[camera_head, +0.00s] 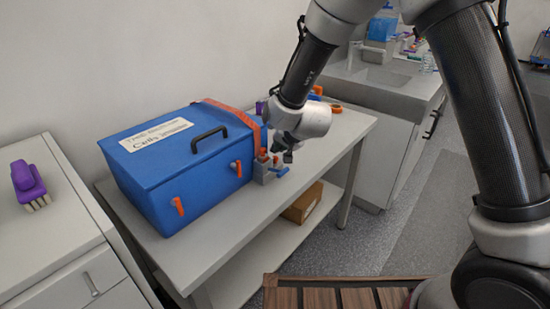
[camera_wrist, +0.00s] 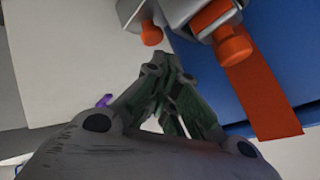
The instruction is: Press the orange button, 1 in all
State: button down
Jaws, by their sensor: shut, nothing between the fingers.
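A small grey fixture (camera_head: 262,175) stands at the right end of the blue box, with small orange caps (camera_head: 276,160) on it. In the wrist view two orange caps show on grey mounts: a smaller one (camera_wrist: 152,34) just beyond my fingertips, and a larger one (camera_wrist: 235,48) to the right. I cannot tell for sure which is the button. My gripper (camera_head: 287,152) is shut and empty beside the fixture. In the wrist view its fingertips (camera_wrist: 158,66) point toward the smaller cap, apparently a little short of it; contact is not visible.
The blue box (camera_head: 165,165) with a black handle, orange latches and an orange strap (camera_wrist: 262,95) fills much of the light table (camera_head: 345,135). A cardboard box (camera_head: 302,203) sits on the lower shelf. A purple object (camera_head: 27,180) lies on the left cabinet.

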jog(key=shift+r, duration=0.1)
jog(key=shift+r, duration=2.45)
